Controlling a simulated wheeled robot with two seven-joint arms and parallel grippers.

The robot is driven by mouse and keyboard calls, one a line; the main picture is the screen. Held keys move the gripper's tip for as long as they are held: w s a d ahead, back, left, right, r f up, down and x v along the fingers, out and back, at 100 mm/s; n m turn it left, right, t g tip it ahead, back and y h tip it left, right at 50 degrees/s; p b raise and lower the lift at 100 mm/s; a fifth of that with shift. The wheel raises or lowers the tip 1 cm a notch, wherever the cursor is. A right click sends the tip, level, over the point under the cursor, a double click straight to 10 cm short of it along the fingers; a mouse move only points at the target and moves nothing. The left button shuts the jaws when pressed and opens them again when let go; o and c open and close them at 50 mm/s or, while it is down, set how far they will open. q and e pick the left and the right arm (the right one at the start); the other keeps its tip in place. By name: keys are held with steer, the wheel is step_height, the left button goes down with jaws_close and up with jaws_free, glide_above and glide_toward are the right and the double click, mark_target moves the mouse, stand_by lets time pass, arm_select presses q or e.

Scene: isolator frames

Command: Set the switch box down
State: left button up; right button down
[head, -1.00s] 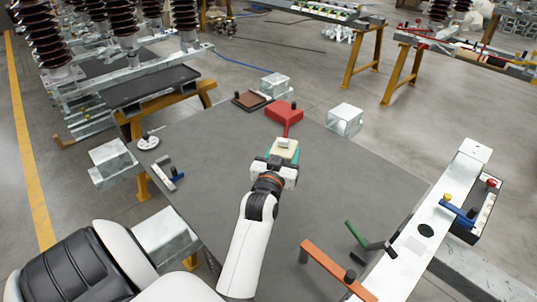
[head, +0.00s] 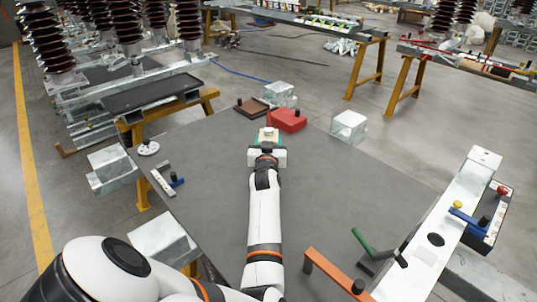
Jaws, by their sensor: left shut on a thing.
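The switch box (head: 268,135) is a small box with a pale top and a teal-green side. My left gripper (head: 267,149) is shut on it, near the far side of the grey table (head: 220,170). The gripper hides much of the box, so I cannot tell whether its underside touches the table. A red block (head: 288,120) is close to the right of the box. My right gripper is not in view.
A brown tray (head: 252,107) lies behind the box. A round white piece (head: 148,148) and a small blue-handled part (head: 176,181) lie at the left. An orange handle (head: 335,272), a green handle (head: 361,241) and a white rail (head: 440,235) are at the right. The table's middle is clear.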

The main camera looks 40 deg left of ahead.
arm_select(q)
steer(key=shift+f, duration=2)
steer(key=shift+f, duration=0.2)
steer(key=o, duration=1.3)
